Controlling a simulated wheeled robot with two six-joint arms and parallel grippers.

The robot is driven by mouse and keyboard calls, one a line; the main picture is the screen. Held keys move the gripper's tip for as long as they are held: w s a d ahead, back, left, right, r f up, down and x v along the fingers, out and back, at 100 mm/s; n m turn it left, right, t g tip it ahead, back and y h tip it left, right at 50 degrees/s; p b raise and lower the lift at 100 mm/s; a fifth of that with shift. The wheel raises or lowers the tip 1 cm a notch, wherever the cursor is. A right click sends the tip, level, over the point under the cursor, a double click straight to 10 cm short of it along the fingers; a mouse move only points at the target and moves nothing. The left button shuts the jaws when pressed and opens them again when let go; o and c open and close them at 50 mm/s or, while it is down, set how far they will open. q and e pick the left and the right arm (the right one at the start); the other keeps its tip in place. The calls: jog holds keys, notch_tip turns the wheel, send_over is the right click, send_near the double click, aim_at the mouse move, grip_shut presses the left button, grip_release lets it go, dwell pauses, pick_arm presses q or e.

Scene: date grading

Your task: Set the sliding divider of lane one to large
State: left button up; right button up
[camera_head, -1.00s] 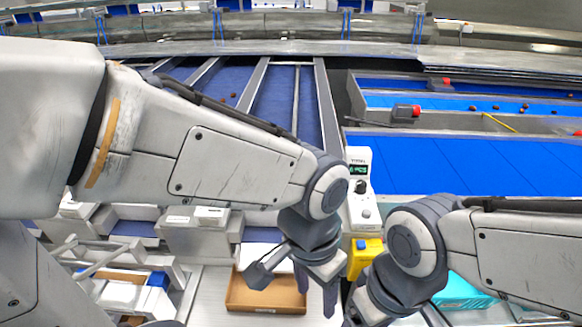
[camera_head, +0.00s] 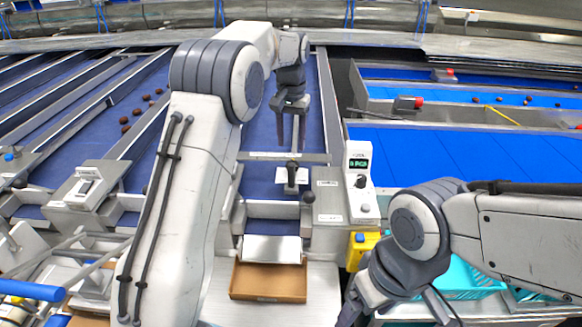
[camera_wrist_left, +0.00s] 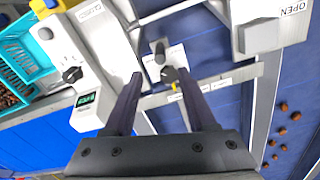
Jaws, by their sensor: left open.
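The sliding divider's dark knob (camera_head: 291,170) stands on a pale plate below a metal cross rail (camera_head: 262,156) over the blue lane. In the left wrist view the knob (camera_wrist_left: 168,74) shows near the fingertips, beside the rail (camera_wrist_left: 226,78), which carries small labels I cannot read. My left gripper (camera_head: 291,140) is open and points down over the lane, just above the rail in the head view. In the wrist view its fingers (camera_wrist_left: 160,76) lie to either side of the knob; contact is not clear. My right gripper (camera_head: 398,312) is partly cut off at the bottom edge.
A white control box (camera_head: 359,165) with a green display and a dial stands right of the lane. A cardboard tray (camera_head: 268,296) sits below the chute. Dark dates (camera_head: 137,113) lie on the blue belt at left. A teal crate (camera_head: 470,288) is behind my right arm.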

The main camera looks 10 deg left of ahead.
aim_at(291, 164)
pick_arm(q)
notch_tip(291, 164, down, 10)
jog(key=shift+f+p, duration=0.1)
jog(key=shift+p, duration=1.1)
grip_shut()
dwell(0.6)
